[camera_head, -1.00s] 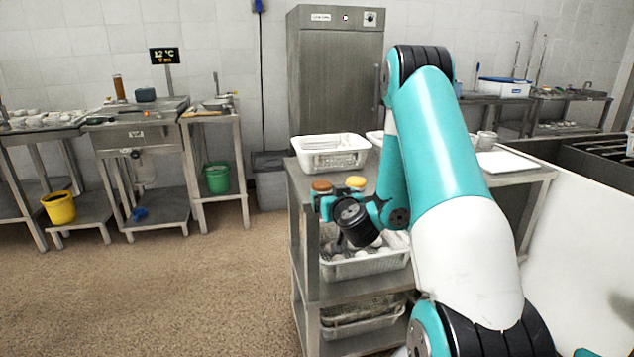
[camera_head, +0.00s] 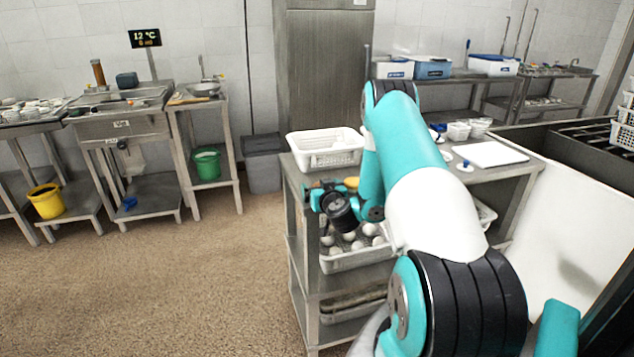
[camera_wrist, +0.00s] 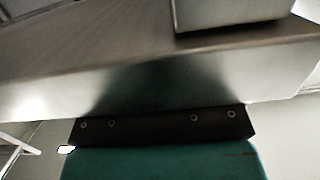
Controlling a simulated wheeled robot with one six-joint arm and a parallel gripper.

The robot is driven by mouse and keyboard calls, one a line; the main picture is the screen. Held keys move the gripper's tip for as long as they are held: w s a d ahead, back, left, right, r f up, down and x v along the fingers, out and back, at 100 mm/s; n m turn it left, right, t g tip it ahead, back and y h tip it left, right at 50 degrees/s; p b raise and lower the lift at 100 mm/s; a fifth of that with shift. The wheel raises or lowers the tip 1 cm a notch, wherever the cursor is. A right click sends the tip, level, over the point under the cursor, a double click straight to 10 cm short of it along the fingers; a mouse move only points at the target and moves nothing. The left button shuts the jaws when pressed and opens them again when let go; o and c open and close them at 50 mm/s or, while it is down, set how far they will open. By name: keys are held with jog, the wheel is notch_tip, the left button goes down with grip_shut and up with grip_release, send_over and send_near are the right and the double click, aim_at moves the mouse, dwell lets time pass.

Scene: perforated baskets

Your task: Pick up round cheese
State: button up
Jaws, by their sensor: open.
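A small yellow rounded piece (camera_head: 351,183) shows in the head view just behind my gripper, at the cart's top; it could be the cheese. Several white round pieces (camera_head: 372,230) lie in a white perforated basket (camera_head: 350,262) on the shelf below, and they could be cheese too. I cannot tell which is the round cheese. My gripper (camera_head: 314,197) is open at the left front of the cart, above that basket, and partly hides what is behind it. I see nothing between its fingers.
The steel cart (camera_head: 297,262) has an empty-looking white perforated basket (camera_head: 325,148) on top and another basket lower down. A white board (camera_head: 492,155) lies at the right of its top. The floor to the left is clear.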

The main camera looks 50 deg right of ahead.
jog(key=shift+c, duration=0.5)
jog(key=c, duration=0.9)
jog(key=shift+r, duration=0.1)
notch_tip(320, 180, up, 19)
jog(key=p, duration=0.6)
jog(key=f+b, duration=0.4)
jog(key=b, duration=0.5)
jog(key=f+b, duration=0.3)
jog(key=b, duration=0.6)
jog(key=w+f+b, duration=0.1)
jog(key=f+b, duration=0.3)
jog(key=b, duration=0.6)
jog(key=shift+d+f, duration=0.2)
jog(key=shift+f, duration=0.1)
jog(key=f+b, duration=0.1)
jog(key=b, duration=0.2)
jog(key=shift+s+a+f+b, duration=0.1)
jog(key=shift+s+f+b, duration=0.1)
jog(key=shift+b, duration=0.2)
jog(key=b, duration=0.2)
jog(key=shift+s+f+b, duration=0.2)
jog(key=shift+s+b, duration=0.05)
jog(key=shift+b, duration=0.05)
